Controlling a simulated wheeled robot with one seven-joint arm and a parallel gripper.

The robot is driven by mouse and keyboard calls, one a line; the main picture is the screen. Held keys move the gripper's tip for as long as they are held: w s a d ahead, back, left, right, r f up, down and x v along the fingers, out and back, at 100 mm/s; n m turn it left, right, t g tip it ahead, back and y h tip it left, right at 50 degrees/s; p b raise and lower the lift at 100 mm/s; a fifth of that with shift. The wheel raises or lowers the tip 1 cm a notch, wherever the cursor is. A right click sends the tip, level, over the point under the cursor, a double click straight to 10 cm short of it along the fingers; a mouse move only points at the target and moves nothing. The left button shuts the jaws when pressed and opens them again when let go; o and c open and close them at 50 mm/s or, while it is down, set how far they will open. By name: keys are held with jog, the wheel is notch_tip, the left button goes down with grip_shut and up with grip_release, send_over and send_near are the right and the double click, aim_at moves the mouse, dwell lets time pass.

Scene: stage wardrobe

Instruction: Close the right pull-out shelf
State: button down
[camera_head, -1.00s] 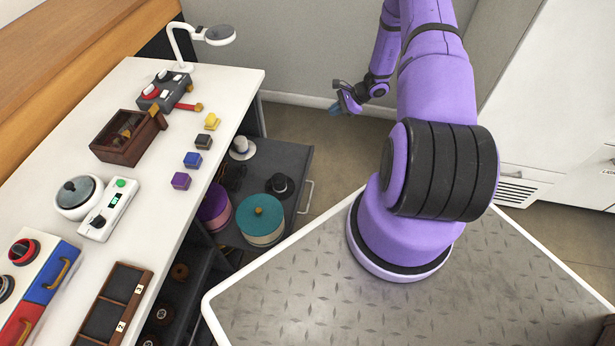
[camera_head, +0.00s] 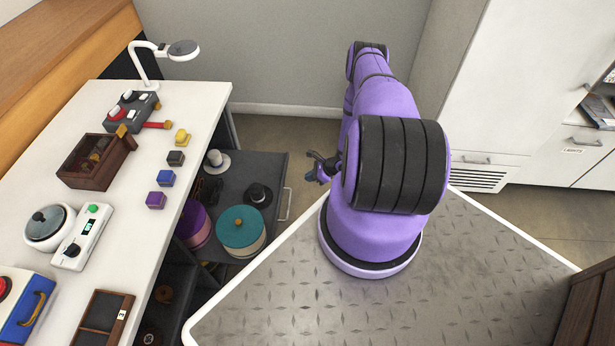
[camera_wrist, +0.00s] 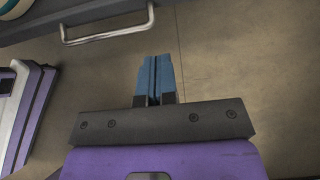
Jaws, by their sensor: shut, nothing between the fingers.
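The dark grey pull-out shelf (camera_head: 264,170) is drawn out from under the white table, with a pale bar handle (camera_head: 286,204) on its outer edge. On the shelf are a teal round box (camera_head: 241,230), a black hat (camera_head: 258,195) and a white hat (camera_head: 217,162). My gripper (camera_head: 314,170) is shut and empty, a little to the right of the shelf's outer edge. In the wrist view the blue fingertips of my gripper (camera_wrist: 153,76) are together above the floor. The shelf's handle (camera_wrist: 107,30) lies ahead and to the left of them, apart from the fingers.
The white table (camera_head: 120,225) carries a lamp (camera_head: 160,60), a wooden box (camera_head: 95,160), coloured blocks and devices. A purple round box (camera_head: 194,224) stands at the shelf's inner side. White cabinets (camera_head: 490,90) stand at the right. Floor (camera_head: 275,130) is clear beyond the shelf.

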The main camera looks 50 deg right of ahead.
aim_at(283, 184)
jog(key=shift+w+a+f, duration=0.8)
jog(key=shift+w+a, duration=0.15)
jog(key=shift+w, duration=0.3)
jog(key=shift+w+a+f, duration=0.8)
jog(key=shift+w+a, duration=0.15)
jog(key=shift+w, duration=0.25)
jog(key=shift+w+a+f, duration=0.8)
jog(key=shift+w+a, duration=0.15)
jog(key=shift+w, duration=0.3)
